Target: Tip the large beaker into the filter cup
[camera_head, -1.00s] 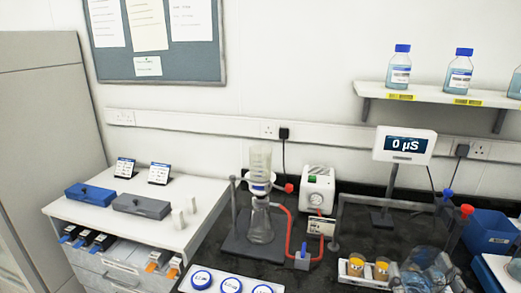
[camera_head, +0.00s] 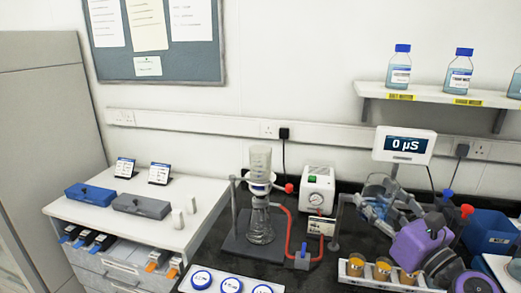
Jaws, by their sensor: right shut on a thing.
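The large beaker (camera_head: 375,187) is clear glass with a bluish tint, in the right half of the head view, in front of the meter's stand. My right gripper (camera_head: 380,208) is shut on it and holds it to the right of the filter stand. It looks close to upright; a slight tilt is hard to judge. The clear filter cup (camera_head: 260,160) stands upright on top of the filter flask (camera_head: 260,224), left of the beaker and apart from it. The gripper partly hides the beaker. My left gripper is not in view.
A white pump box (camera_head: 318,190) with a dial and red tubing (camera_head: 291,222) stand between the filter and the beaker. A meter (camera_head: 404,145) reading 0 µS is behind the beaker. A rack of orange-brown cups (camera_head: 382,268) is in front. A blue bin (camera_head: 488,232) is at right.

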